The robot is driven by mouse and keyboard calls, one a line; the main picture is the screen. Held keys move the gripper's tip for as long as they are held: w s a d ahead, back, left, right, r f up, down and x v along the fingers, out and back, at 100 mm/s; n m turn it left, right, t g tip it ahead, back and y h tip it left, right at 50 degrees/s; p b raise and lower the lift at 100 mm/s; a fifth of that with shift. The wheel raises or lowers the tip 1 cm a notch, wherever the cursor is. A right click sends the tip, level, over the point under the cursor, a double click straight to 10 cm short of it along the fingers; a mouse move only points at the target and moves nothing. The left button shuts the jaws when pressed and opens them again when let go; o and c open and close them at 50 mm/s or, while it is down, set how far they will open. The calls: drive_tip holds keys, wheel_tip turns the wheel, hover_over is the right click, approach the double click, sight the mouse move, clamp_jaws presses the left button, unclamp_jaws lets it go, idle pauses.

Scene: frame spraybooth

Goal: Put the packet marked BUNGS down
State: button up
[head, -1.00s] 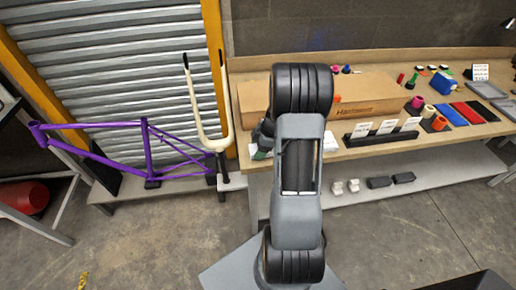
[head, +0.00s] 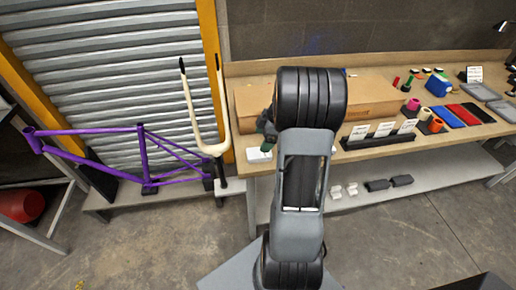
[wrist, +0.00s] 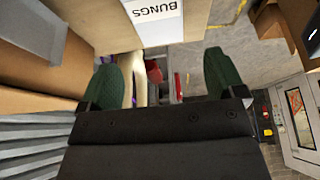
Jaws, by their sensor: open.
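The packet marked BUNGS (wrist: 155,18) is white with black lettering, upside down in the wrist view. It lies on the bench top near its front edge. A white piece, apparently this packet, shows in the head view (head: 259,154) just below my gripper (head: 267,124). In the wrist view my gripper (wrist: 163,80) has its two green fingers wide apart with nothing held between them. The packet is beyond the fingertips and apart from them. My arm hides part of the bench in the head view.
A long cardboard box (head: 372,97) lies behind on the bench (head: 370,157). A black rack with white cards (head: 380,141) stands to the right. A pale fork (head: 203,125) and purple bicycle frame (head: 90,132) stand left. Floor before the bench is clear.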

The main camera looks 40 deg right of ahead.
drive_tip(key=s+a+r+m+h, duration=0.1)
drive_tip(key=s+a+r+m, duration=0.15)
drive_tip(key=a+r, duration=0.3)
drive_tip(key=s+a+r+m+h, duration=0.2)
drive_tip(key=a+r+m, duration=0.2)
drive_tip(key=a, duration=0.3)
drive_tip(key=s+a+m+t+h, duration=0.1)
drive_tip(key=s+a+m+t, duration=0.1)
drive_tip(key=s+a+m, duration=0.4)
drive_tip(key=shift+s+a+r, duration=0.25)
drive_tip(key=shift+s+a, duration=0.4)
drive_tip(key=shift+a, duration=0.6)
drive_tip(key=shift+c, duration=0.2)
